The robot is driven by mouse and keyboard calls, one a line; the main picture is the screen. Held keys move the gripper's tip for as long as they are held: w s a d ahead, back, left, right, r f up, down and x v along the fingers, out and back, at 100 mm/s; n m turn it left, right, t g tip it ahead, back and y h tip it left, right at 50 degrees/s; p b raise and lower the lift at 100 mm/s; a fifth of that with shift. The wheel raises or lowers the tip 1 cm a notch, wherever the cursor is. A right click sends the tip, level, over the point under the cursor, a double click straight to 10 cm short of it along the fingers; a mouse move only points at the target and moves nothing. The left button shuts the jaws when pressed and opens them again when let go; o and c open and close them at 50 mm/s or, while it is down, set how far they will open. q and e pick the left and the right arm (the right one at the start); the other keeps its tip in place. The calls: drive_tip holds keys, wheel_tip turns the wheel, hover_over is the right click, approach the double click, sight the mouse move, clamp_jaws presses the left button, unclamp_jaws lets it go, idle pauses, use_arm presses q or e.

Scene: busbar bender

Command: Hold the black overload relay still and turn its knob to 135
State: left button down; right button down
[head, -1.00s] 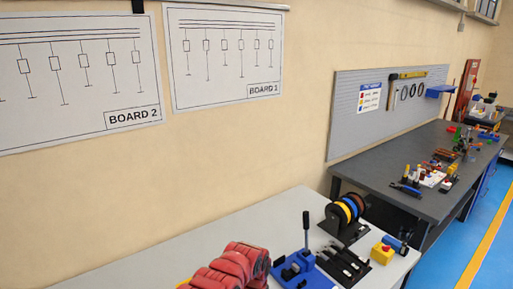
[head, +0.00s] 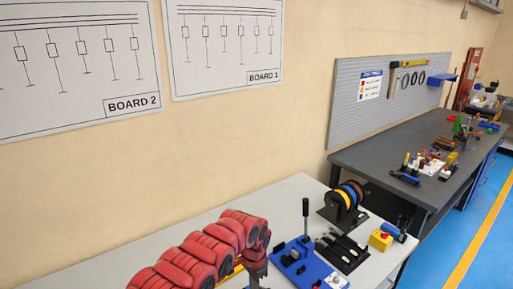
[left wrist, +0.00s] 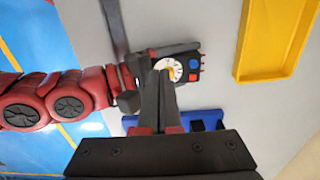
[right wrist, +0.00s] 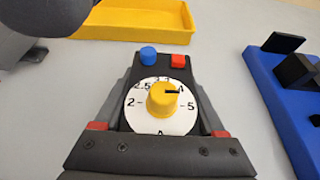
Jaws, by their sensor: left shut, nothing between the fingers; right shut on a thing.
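The black overload relay (right wrist: 163,61) stands out in the right wrist view, with a white dial, a yellow knob (right wrist: 161,99), a blue button and a red button. The knob's black pointer mark points near the 4. My right gripper (right wrist: 160,108) is shut on the relay, one finger along each side. In the left wrist view the relay (left wrist: 190,52) lies just beyond my left gripper (left wrist: 166,78). Its fingers are shut and empty, overlapping the dial's edge. I cannot tell whether they touch the knob. The head view does not show the relay clearly.
A yellow tray (left wrist: 243,72) lies near the relay. A blue lever tool (head: 304,268), a black rack (head: 343,253), wire spools (head: 347,203) and a yellow box (head: 380,241) stand on the light table (head: 297,189).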

use_arm(q)
drive_tip(key=f, duration=0.1)
drive_tip(key=w+f, duration=0.1)
drive_tip(key=f, duration=0.1)
drive_tip(key=w+f, duration=0.1)
drive_tip(key=shift+a+f, duration=0.25)
drive_tip(key=shift+f, duration=0.15)
drive_tip(key=shift+w+a+f, duration=0.1)
drive_tip(key=shift+f, duration=0.55)
drive_tip(key=shift+s, duration=0.3)
idle(0.3)
drive_tip(key=shift+s+d, duration=0.4)
drive_tip(key=shift+d, duration=0.1)
idle(0.4)
drive_tip(key=shift+s, duration=0.15)
